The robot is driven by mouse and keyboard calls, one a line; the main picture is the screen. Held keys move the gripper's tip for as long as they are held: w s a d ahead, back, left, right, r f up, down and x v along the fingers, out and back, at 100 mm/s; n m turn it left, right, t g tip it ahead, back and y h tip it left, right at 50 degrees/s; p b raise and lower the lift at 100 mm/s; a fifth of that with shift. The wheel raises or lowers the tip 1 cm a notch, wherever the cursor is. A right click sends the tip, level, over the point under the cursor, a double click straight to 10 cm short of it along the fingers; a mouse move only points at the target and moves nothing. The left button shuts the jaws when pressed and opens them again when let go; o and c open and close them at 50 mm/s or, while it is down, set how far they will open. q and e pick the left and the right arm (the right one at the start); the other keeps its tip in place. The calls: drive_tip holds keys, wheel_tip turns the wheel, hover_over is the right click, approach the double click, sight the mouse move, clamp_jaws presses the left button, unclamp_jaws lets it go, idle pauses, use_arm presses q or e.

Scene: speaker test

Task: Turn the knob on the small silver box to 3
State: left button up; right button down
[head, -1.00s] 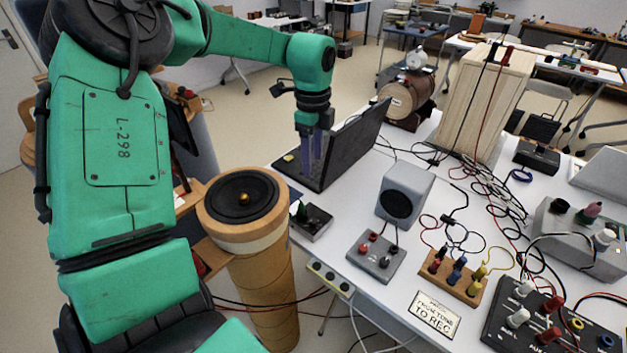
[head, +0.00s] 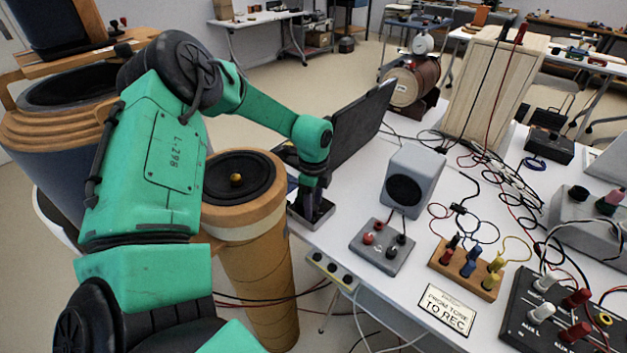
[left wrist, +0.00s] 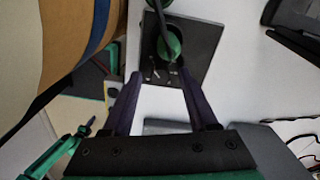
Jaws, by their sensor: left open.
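The small silver box (head: 303,219) stands at the near left edge of the white table, beside the laptop. In the head view my left gripper (head: 310,203) points down at it and hides its knob. In the left wrist view the box's dark top face (left wrist: 206,42) carries a green knob (left wrist: 170,46) with pale marks around it; I cannot read the setting. My left gripper (left wrist: 159,74) is open, its two fingers apart, with the knob just beyond the fingertips and roughly between them. I cannot tell whether they touch it. My right gripper is not in view.
A laptop (head: 362,118) stands open behind my left gripper. A grey speaker (head: 413,180) and a grey terminal box (head: 381,247) stand to the right. A tall cylinder with a speaker cone (head: 240,222) stands left of the table. Cables lie across the table's right part.

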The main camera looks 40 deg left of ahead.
use_arm(q)
drive_tip(key=shift+f, duration=0.35)
clamp_jaws()
